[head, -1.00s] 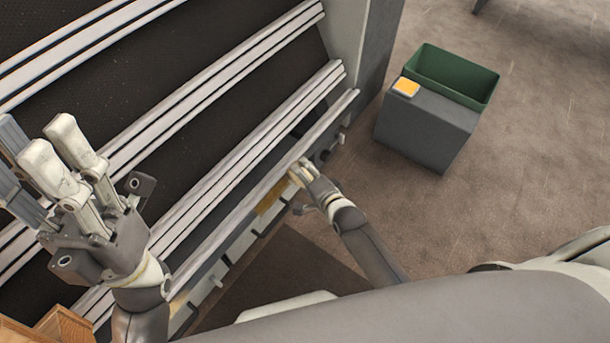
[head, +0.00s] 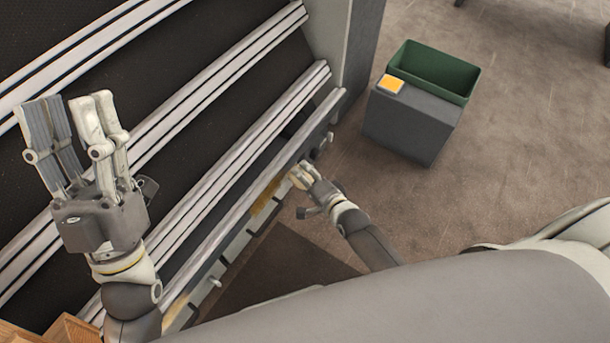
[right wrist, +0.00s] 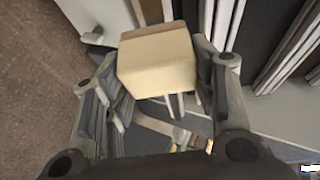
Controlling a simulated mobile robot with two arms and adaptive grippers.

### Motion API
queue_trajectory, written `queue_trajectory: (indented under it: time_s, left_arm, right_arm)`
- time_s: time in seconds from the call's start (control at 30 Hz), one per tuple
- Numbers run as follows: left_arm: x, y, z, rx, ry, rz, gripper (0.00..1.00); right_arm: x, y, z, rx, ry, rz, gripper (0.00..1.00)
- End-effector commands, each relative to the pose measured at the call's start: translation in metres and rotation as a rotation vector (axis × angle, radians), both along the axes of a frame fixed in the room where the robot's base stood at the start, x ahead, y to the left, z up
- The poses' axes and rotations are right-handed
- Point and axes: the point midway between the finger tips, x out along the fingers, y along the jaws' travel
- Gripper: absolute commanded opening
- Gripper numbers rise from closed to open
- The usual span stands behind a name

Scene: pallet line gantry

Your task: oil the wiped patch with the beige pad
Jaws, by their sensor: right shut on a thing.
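The beige pad (right wrist: 157,62) is a pale block between the fingers of my right gripper (right wrist: 160,85) in the right wrist view. The right gripper is shut on it. In the head view my right gripper (head: 303,176) is small, beside the near edge of the rail frame, and the pad is hard to make out there. My left gripper (head: 75,120) is raised over the dark panels at the left, fingers apart and empty. A yellowish-brown strip (head: 264,199) shows on the frame's near side by the right gripper; I cannot tell whether it is the wiped patch.
Long pale metal rails (head: 200,120) run diagonally across dark panels. A grey box with a yellow top square (head: 391,84) stands against a green open bin (head: 435,72) on the brown floor at the upper right. Wooden pieces (head: 75,330) lie at the lower left. Floor between is clear.

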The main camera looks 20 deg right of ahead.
Motion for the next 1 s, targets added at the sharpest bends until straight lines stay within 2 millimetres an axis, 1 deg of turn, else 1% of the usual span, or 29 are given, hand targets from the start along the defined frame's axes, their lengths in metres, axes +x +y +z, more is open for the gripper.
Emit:
queue_trajectory:
  time_s: [0.27,0.6,0.8,1.0]
  left_arm:
    - [0.023,-0.004,-0.014,0.045,0.146,0.009,0.4]
    - [0.047,-0.007,-0.039,0.098,0.327,0.018,0.4]
    - [0.057,-0.008,-0.052,0.123,0.412,0.023,0.4]
    - [0.058,-0.008,-0.056,0.128,0.43,0.023,0.4]
  right_arm:
    - [-0.005,-0.004,0.005,0.0,0.001,0.001,0.34]
    - [-0.012,-0.009,0.009,0.0,0.0,0.0,0.34]
    - [-0.014,-0.011,0.01,0.001,0.0,0.0,0.34]
    - [-0.015,-0.011,0.01,0.0,0.0,0.0,0.34]
